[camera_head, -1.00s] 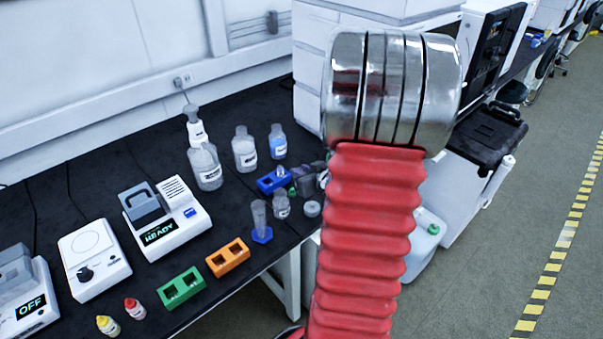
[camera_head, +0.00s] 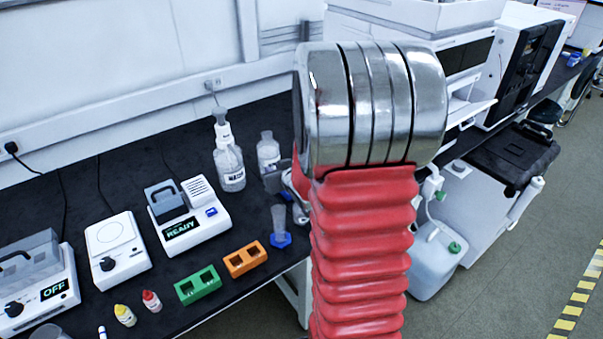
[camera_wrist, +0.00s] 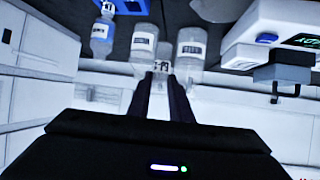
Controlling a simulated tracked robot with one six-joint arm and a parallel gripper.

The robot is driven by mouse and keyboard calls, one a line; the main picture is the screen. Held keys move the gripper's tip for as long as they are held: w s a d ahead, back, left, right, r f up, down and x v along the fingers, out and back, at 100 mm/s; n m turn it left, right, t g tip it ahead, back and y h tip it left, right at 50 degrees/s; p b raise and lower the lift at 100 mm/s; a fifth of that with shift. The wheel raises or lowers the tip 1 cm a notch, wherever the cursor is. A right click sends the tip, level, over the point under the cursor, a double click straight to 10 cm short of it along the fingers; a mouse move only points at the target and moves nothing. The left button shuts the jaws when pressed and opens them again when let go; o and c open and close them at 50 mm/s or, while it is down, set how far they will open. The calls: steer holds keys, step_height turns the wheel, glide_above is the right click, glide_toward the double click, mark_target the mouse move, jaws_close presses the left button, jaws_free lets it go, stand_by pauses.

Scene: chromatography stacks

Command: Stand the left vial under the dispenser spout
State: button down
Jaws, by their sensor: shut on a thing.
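My gripper (camera_wrist: 165,82) shows in the wrist view as two dark fingers closed around a small clear vial with a pale label (camera_wrist: 162,66). Labelled clear bottles stand behind the vial in that view. In the head view my arm hides most of the gripper and the vial. The tall clear bottle with a white pump top (camera_head: 229,160) stands at the back of the bench, left of my arm. It looks like the dispenser; its spout is too small to make out clearly. I cannot tell whether the vial touches anything.
A white device reading READY (camera_head: 190,215), a white knob device (camera_head: 117,248) and a device reading OFF (camera_head: 35,285) stand left. Green (camera_head: 198,285) and orange (camera_head: 245,259) racks, and yellow (camera_head: 125,315) and red (camera_head: 152,300) bottles, sit near the front edge. A blue-based cylinder (camera_head: 280,225) stands beside my arm.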

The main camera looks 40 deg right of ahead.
steer(key=w+a+r+n+y, duration=0.1)
steer(key=w+a, duration=0.3)
steer(key=a, duration=0.6)
steer(key=w+a+r+n+y, duration=0.1)
steer(key=w+a, duration=0.3)
steer(key=a, duration=0.7)
steer(key=shift+r+n+y, duration=0.2)
steer(key=shift+n+y, duration=0.5)
steer(key=shift+y, duration=0.1)
steer(key=shift+a, duration=0.15)
